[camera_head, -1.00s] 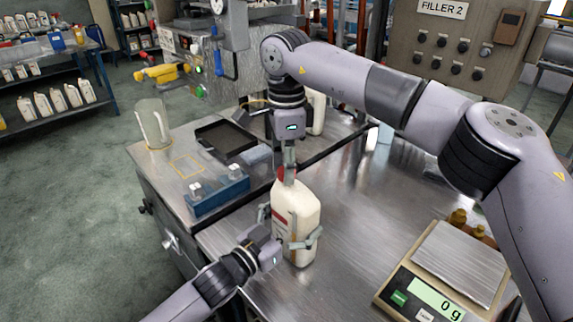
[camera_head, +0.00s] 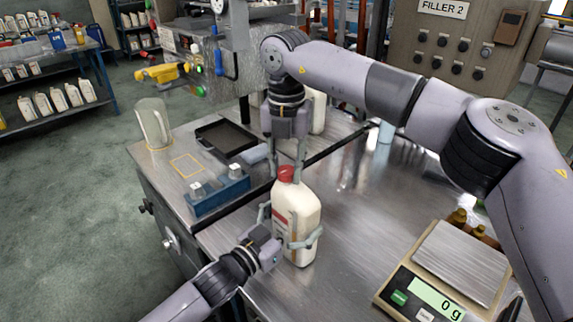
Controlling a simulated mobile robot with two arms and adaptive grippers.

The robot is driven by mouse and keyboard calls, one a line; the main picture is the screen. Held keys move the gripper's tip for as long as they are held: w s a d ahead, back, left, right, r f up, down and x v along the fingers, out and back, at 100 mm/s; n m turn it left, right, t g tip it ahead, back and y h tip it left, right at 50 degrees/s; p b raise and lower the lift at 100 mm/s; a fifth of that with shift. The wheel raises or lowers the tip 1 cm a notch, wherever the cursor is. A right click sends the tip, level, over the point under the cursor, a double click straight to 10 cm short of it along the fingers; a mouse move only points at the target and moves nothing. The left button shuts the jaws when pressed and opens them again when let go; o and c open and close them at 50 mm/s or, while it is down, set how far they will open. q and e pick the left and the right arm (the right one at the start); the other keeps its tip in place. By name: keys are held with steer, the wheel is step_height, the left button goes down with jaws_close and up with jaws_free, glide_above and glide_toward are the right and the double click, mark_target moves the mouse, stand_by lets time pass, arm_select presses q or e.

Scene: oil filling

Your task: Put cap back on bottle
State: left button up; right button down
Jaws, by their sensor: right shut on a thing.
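A cream-white bottle (camera_head: 298,222) with a reddish label stands upright on the steel table. A red cap (camera_head: 287,174) sits at the top of the bottle, over its neck. How tightly it is seated cannot be told. My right gripper (camera_head: 287,172) points straight down from above, with one finger on each side of the cap, shut on it. My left gripper (camera_head: 288,236) reaches in from the lower left, with its fingers around the bottle's body, shut on it.
A scale (camera_head: 437,285) reading 0 g stands at the right, near small brown bottles (camera_head: 457,217). A blue block (camera_head: 218,196), a black tray (camera_head: 227,138) and a clear jug (camera_head: 154,124) are on the left. Another white bottle (camera_head: 317,110) stands behind my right gripper.

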steer(key=m, duration=0.7)
steer(key=shift+m, duration=0.4)
steer(key=c, duration=1.2)
jaws_free()
steer(key=shift+r, duration=2.25)
steer(key=shift+c, duration=0.4)
